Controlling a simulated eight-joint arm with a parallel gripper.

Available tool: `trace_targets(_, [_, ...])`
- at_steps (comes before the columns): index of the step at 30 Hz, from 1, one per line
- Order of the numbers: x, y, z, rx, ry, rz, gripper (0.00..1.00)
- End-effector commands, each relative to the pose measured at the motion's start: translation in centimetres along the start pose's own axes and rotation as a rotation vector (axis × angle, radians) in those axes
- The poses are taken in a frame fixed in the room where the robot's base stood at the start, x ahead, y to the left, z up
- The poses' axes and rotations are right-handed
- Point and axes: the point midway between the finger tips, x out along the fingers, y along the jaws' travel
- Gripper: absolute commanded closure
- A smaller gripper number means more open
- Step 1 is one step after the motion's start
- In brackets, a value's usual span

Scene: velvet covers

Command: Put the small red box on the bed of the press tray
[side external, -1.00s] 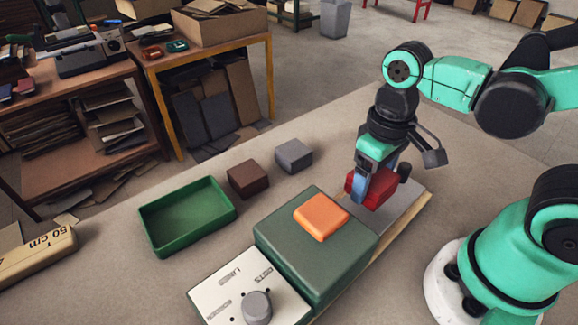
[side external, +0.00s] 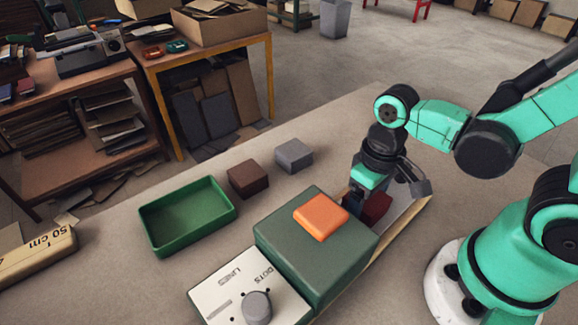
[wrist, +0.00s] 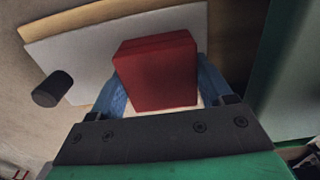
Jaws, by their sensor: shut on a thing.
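The small red box (side external: 376,208) is between the blue fingers of my gripper (side external: 362,206), which is shut on it. The wrist view shows the red box (wrist: 158,72) with a blue finger on each side. It is low over the grey bed of the press tray (side external: 403,208), beside the green press body (side external: 300,245). I cannot tell whether its underside touches the bed. The bed (wrist: 75,62) shows around the box in the wrist view, with a pale wooden edge behind it. My gripper hides part of the box in the side view.
An orange block (side external: 321,217) lies on top of the press. A white panel with a grey knob (side external: 257,305) is at its front. A green open tray (side external: 190,240), a brown block (side external: 248,179) and a grey block (side external: 294,156) are on the table. A black cylinder (wrist: 52,88) stands near the bed.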

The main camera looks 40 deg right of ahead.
Motion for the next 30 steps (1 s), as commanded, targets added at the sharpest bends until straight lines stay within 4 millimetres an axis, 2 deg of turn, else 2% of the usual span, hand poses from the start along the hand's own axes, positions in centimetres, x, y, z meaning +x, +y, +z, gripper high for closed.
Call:
trace_targets(4, [0.4, 0.0, 0.0, 0.000, 0.000, 0.000, 0.80])
trace_targets(5, [0.4, 0.0, 0.0, 0.000, 0.000, 0.000, 0.18])
trace_targets(6, [0.3, 0.0, 0.0, 0.000, 0.000, 0.000, 0.07])
trace_targets(7, [0.3, 0.0, 0.0, 0.000, 0.000, 0.000, 0.00])
trace_targets(19, [-0.1, 0.0, 0.0, 0.000, 0.000, 0.000, 0.00])
trace_targets(30, [-3.7, 0.0, 0.0, 0.000, 0.000, 0.000, 0.00])
